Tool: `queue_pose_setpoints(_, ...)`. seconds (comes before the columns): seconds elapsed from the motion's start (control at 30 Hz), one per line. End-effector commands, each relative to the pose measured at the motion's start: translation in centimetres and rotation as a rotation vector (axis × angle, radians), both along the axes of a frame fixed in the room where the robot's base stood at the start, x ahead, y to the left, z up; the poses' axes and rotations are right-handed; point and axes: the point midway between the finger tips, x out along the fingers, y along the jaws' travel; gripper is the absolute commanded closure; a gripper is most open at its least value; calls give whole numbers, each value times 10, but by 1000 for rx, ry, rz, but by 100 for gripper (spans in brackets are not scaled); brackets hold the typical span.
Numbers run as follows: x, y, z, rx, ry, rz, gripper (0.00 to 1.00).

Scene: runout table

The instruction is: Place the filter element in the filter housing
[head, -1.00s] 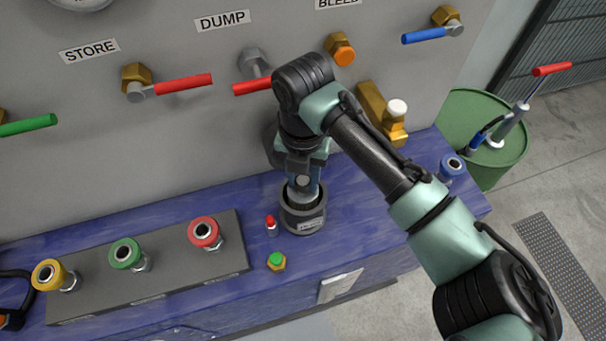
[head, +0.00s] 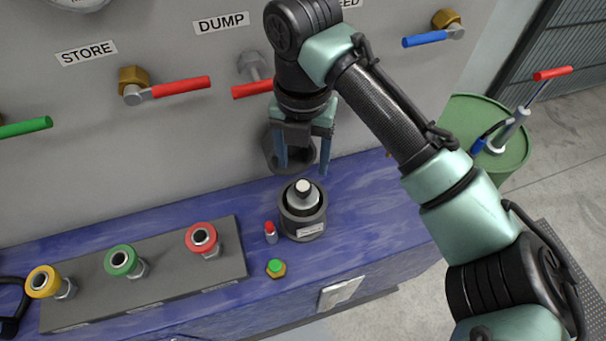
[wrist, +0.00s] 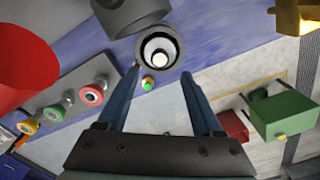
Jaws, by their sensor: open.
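The filter housing (head: 303,228) is a dark grey cup with a pale label, standing on the blue bench. The filter element (head: 303,197), light grey with a white top and a dark collar, sits upright inside the housing's mouth. In the wrist view the element (wrist: 158,50) shows inside the ring of the housing (wrist: 139,45). How deep it sits is hidden. My gripper (head: 304,172) is above and behind the housing, its two blue fingers apart with nothing between them. In the wrist view my gripper (wrist: 162,72) is also open and empty.
A grey block with yellow, green and red couplings (head: 202,238) lies to the left. A small red-capped item (head: 270,232) and a green-topped brass fitting (head: 276,268) stand close beside the housing. Valve levers (head: 181,87) stick out of the panel behind. The bench right of the housing is clear.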

Motion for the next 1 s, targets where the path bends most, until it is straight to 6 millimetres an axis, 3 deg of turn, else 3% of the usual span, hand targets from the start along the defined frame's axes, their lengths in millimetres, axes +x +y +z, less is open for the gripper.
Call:
queue_pose_setpoints(0.1, 0, 1, 21, -1, -2, 2, 33)
queue_pose_setpoints(0.3, 0, 0, 40, 0, 0, -1, 33)
queue_pose_setpoints(1.0, 0, 0, 42, 0, 1, 0, 33)
